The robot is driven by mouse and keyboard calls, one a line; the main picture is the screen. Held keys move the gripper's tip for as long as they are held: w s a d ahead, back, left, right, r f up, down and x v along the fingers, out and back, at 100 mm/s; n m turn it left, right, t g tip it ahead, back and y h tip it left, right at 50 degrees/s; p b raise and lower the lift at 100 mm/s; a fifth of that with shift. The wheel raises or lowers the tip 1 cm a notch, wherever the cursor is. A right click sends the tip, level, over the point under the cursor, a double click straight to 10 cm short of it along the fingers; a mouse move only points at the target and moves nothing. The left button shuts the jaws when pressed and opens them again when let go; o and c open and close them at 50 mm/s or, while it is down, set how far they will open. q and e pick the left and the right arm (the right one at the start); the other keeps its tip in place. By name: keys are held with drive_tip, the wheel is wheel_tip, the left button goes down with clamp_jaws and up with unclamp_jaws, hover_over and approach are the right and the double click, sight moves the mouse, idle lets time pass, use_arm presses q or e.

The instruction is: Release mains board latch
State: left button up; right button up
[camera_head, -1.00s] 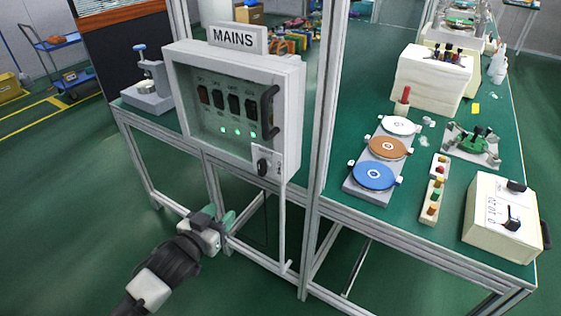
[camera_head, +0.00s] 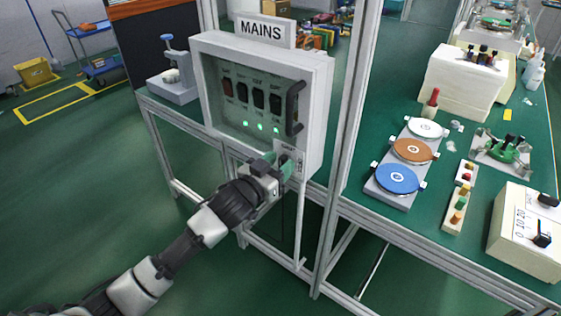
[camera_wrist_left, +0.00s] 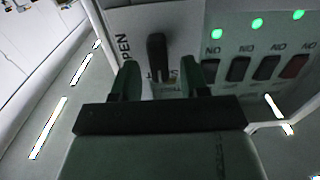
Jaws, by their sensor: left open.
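The mains board (camera_head: 262,95) is a grey box with a clear front, a black handle (camera_head: 294,108) and a MAINS sign on top. Its dark latch knob (camera_wrist_left: 158,58) sits at the lower right of the box, on a light plate (camera_head: 291,158). In the left wrist view the latch stands between my two green fingertips, with a gap on each side. My left gripper (camera_head: 279,169) is open around the latch, and its fingers largely hide the latch in the head view. My right gripper is not in view.
Aluminium frame posts (camera_head: 345,110) stand right of the box. The green bench (camera_head: 440,140) to the right carries a row of discs (camera_head: 400,179), a small button strip (camera_head: 459,198) and a cream control box (camera_head: 525,235).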

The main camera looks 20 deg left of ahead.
use_arm(q)
drive_tip(key=shift+w+d, duration=0.2)
drive_tip(key=shift+w, duration=0.2)
drive_tip(key=shift+c, duration=0.4)
